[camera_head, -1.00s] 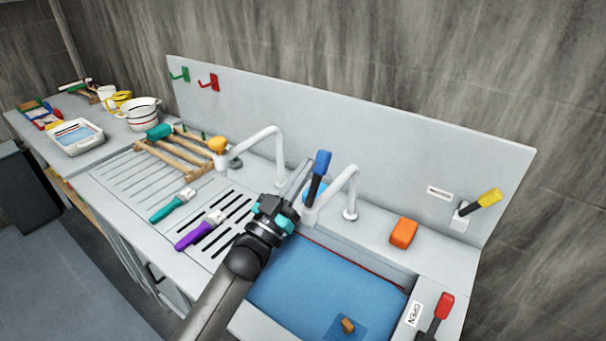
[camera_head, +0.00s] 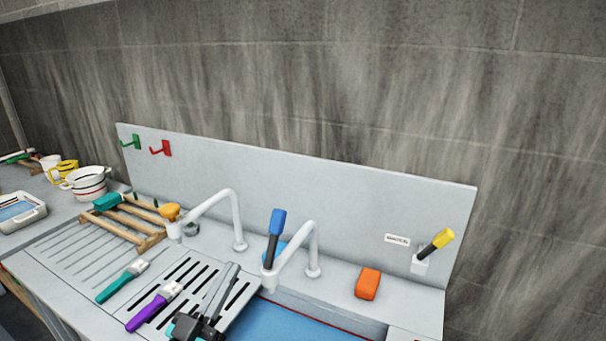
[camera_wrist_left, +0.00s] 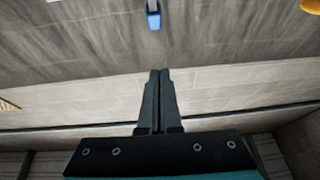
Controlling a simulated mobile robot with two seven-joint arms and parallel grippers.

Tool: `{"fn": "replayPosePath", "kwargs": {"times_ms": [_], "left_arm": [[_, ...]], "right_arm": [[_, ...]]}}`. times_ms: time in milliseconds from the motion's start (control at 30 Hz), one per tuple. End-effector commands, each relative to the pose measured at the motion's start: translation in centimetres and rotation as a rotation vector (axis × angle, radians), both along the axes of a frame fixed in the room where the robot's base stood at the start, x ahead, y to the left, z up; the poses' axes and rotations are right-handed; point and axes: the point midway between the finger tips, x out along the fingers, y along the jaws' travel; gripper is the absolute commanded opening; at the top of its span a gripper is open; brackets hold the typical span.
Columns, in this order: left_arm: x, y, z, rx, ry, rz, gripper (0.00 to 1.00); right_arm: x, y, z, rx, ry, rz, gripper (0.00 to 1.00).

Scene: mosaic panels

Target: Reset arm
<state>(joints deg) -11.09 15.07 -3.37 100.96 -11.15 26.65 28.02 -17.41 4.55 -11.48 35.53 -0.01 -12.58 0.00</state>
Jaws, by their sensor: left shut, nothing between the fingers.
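My left gripper (camera_head: 230,270) shows at the bottom of the head view, in front of the sink taps and over the slotted drainboard. Its long grey fingers point up and away, closed together with nothing between them. In the left wrist view the two dark fingers (camera_wrist_left: 160,75) meet side by side and are empty. A blue lever handle (camera_wrist_left: 153,15) shows beyond them at the top of that view. The rest of the left arm is cut off by the head view's lower edge. My right gripper is not in view.
Two white taps (camera_head: 236,215) (camera_head: 314,245) stand behind the blue-filled basin (camera_head: 290,322). A purple-handled brush (camera_head: 150,310) and a teal-handled brush (camera_head: 122,283) lie left of my gripper. An orange block (camera_head: 368,284) and yellow lever (camera_head: 437,243) are at right. A wooden rack (camera_head: 135,225) stands left.

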Motion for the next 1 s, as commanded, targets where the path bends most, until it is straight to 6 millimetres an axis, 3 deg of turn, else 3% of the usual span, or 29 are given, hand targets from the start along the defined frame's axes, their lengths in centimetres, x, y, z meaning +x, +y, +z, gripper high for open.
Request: {"fn": "replayPosePath", "kwargs": {"times_ms": [267, 467, 733, 1000], "left_arm": [[-0.2, 0.6, -4.7, 0.055, 0.326, 0.155, 0.0], [-2.6, 0.8, -8.9, 0.119, 0.61, 0.233, 0.0], [-8.9, 0.4, -13.7, 0.225, 1.008, 0.263, 0.0], [-16.8, -0.4, -16.2, 0.336, 1.352, 0.214, 0.0]], "right_arm": [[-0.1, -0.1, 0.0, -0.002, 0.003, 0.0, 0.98], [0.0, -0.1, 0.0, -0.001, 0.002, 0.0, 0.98], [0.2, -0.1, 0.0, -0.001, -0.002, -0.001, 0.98], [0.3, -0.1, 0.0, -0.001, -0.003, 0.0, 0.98]]}}
